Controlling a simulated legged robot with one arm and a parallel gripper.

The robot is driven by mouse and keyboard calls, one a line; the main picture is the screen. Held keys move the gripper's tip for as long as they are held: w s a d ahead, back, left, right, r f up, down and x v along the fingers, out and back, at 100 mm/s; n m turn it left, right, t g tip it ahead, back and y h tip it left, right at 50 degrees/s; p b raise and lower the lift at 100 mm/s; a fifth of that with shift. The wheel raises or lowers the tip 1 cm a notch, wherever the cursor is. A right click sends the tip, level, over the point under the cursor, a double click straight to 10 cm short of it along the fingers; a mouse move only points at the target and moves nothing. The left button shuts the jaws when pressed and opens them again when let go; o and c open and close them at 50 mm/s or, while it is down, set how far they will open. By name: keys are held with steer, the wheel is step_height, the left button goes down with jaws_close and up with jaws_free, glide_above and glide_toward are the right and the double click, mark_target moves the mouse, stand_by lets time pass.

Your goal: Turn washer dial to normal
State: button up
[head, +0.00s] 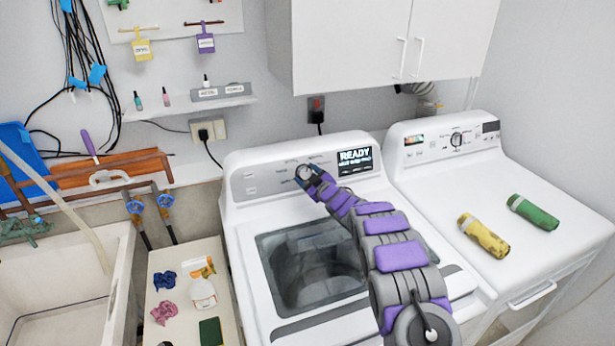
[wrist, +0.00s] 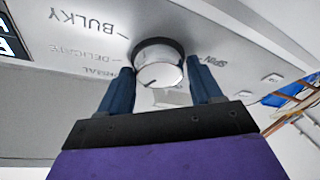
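The washer (head: 240,215) is the left of two white machines in the head view. Its dial (head: 304,172) is on the back control panel, left of a lit screen (head: 355,161) reading READY. In the wrist view the dial (wrist: 158,64) is a round silver knob with a dark ring, with labels BULKY, DELICATE, a partly hidden one ending in MAL, and SPIN around it. My gripper (head: 308,178) is at the dial. In the wrist view its two blue fingers (wrist: 163,80) are apart, one on each side of the dial's lower part. I cannot tell whether they touch it.
A dryer (head: 520,180) with yellow (head: 484,236) and green (head: 533,212) cylinders on top stands at the right. A white cabinet (head: 350,45) hangs above. A sink (head: 75,285) and a small counter (head: 180,325) with a spray bottle (head: 203,294) are at the left.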

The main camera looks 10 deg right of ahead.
steer(key=shift+o, duration=1.4)
steer(key=shift+s, duration=0.1)
steer(key=p+v, duration=0.2)
steer(key=v, duration=1.5)
steer(key=shift+d, duration=0.15)
